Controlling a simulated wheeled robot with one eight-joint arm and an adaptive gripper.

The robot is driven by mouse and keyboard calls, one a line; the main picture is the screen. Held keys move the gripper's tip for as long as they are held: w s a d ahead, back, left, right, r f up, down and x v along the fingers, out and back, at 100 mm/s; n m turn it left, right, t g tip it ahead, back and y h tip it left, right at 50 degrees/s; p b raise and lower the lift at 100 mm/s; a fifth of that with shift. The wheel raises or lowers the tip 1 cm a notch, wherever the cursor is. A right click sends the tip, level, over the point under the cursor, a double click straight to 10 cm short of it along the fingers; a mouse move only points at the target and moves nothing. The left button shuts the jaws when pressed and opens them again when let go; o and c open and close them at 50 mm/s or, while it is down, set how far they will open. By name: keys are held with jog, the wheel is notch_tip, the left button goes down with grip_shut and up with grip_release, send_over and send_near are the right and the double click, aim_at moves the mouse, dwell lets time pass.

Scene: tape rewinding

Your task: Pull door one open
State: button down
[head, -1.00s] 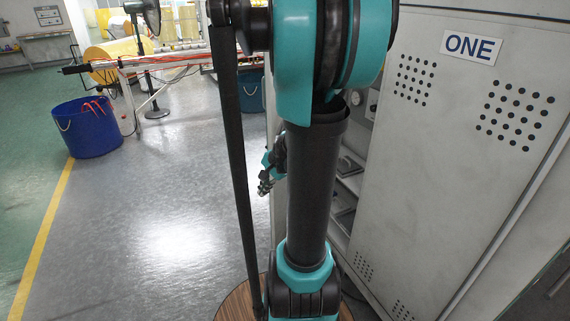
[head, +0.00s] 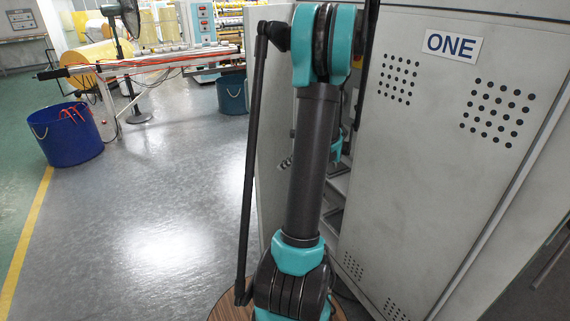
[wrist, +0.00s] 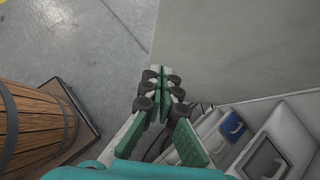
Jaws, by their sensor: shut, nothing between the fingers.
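Door one (head: 440,150) is a grey panel with a ONE label and dark round holes, at the right in the head view. A gap along its left edge shows shelves inside the cabinet, so it stands at least partly open. My gripper is mostly hidden behind my arm in the head view. In the wrist view my gripper (wrist: 160,74) is shut and empty, its tips by the edge of a plain grey panel (wrist: 235,45). I cannot tell whether they touch it, or which panel it is.
Cabinet shelves with grey and blue-fronted bins (wrist: 233,127) lie at the lower right in the wrist view. Another grey panel (head: 268,145) stands left of my arm. A blue bucket (head: 66,135) stands far left. The floor (head: 150,220) between is clear.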

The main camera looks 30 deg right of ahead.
aim_at(260, 172)
jog(key=w+a+f, duration=0.4)
jog(key=w+a, duration=0.1)
jog(key=shift+w+f, duration=0.15)
jog(key=shift+w+a, duration=0.35)
jog(key=shift+w, duration=0.05)
jog(key=shift+w+a, duration=0.1)
jog(key=shift+a, duration=0.05)
jog(key=w+a+m, duration=0.1)
jog(key=w+a, duration=0.4)
jog(key=w, duration=0.5)
jog(key=w+a+m+t+h, duration=0.1)
jog(key=w+a, duration=0.4)
jog(key=w, duration=0.6)
jog(key=w+a+m+h, duration=0.1)
jog(key=w+a, duration=0.4)
jog(key=w, duration=0.5)
jog(key=shift+w, duration=0.25)
jog(key=shift+s+d, duration=0.1)
